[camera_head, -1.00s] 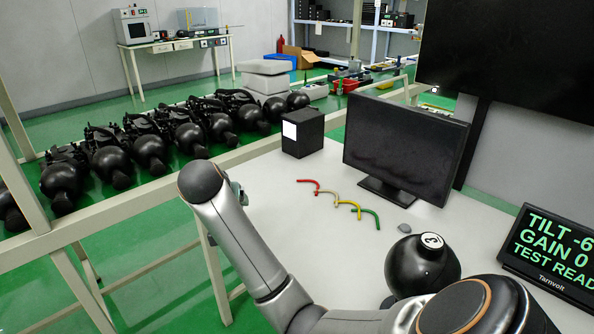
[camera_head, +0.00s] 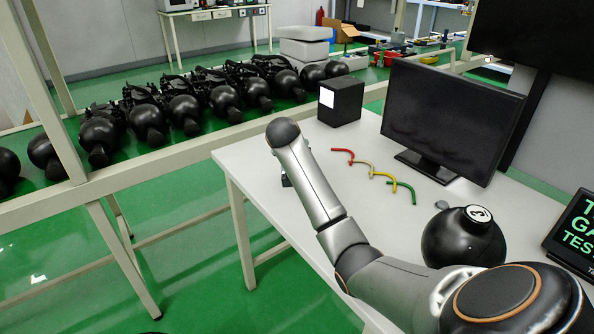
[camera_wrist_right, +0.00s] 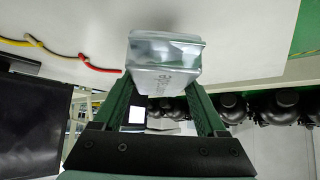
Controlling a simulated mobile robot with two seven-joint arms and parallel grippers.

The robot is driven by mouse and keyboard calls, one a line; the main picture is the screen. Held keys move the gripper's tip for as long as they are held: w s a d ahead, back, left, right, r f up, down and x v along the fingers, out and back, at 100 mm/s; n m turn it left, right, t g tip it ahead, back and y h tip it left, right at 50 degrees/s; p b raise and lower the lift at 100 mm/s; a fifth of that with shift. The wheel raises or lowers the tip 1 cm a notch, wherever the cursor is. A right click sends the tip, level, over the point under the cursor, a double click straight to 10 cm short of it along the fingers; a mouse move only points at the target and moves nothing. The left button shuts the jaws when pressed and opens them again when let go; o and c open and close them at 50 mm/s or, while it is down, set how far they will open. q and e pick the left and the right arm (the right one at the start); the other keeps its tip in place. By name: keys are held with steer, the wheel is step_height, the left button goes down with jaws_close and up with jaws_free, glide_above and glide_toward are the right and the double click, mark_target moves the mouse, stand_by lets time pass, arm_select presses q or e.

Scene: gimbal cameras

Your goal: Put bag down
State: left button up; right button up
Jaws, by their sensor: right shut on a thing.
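A silvery bag (camera_wrist_right: 165,62) with faint lettering sits between the green fingers of my right gripper (camera_wrist_right: 163,85) in the right wrist view. The gripper is shut on it. The white table top fills the upper part of that view behind the bag; I cannot tell whether the bag touches it. In the head view my right arm reaches over the near left part of the white table (camera_head: 262,160). Its gripper and the bag are almost wholly hidden behind the arm's end; only a small dark part (camera_head: 286,180) shows. My left gripper is not in view.
Black ball-shaped devices (camera_head: 184,112) line a rack at left. The table's left corner is bare.

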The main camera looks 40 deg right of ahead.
steer(key=shift+d+f, duration=0.2)
steer(key=shift+f, duration=0.05)
steer(key=f, duration=0.2)
steer(key=f+b, duration=0.1)
steer(key=shift+w+d+f, duration=0.1)
steer(key=shift+d+f, duration=0.15)
steer(key=shift+f, duration=0.1)
steer(key=shift+r, duration=0.1)
steer(key=o, duration=1)
steer(key=shift+c, duration=0.2)
steer(key=o, duration=0.3)
steer(key=shift+o, duration=0.2)
